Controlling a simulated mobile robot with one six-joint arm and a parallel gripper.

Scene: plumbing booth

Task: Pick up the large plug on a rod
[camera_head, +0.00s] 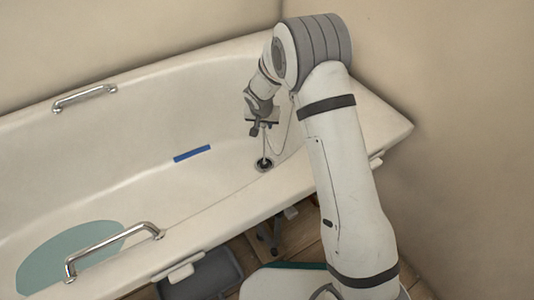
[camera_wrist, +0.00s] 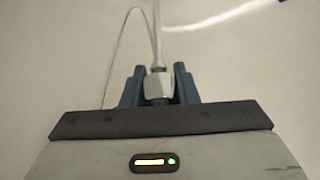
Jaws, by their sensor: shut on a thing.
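The large plug on a rod shows in the head view as a thin pale rod (camera_head: 263,145) standing nearly upright over the dark drain (camera_head: 264,165) in the tub. I cannot tell whether its lower end sits in the drain or just above it. My gripper (camera_head: 261,126) is at the rod's top end. In the wrist view my gripper (camera_wrist: 158,90) has its two blue-grey fingers on either side of the rod's pale, nut-like top (camera_wrist: 157,83) and is shut on it. The fingers hide part of this top. A thin cord (camera_wrist: 117,45) loops beside the rod.
The white bathtub (camera_head: 120,92) has a metal grab rail (camera_head: 85,94) on its far side and another (camera_head: 113,245) on its near rim. A blue strip (camera_head: 192,153) and a teal mat (camera_head: 65,258) lie inside. A dark grey bin (camera_head: 205,277) stands below the near rim.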

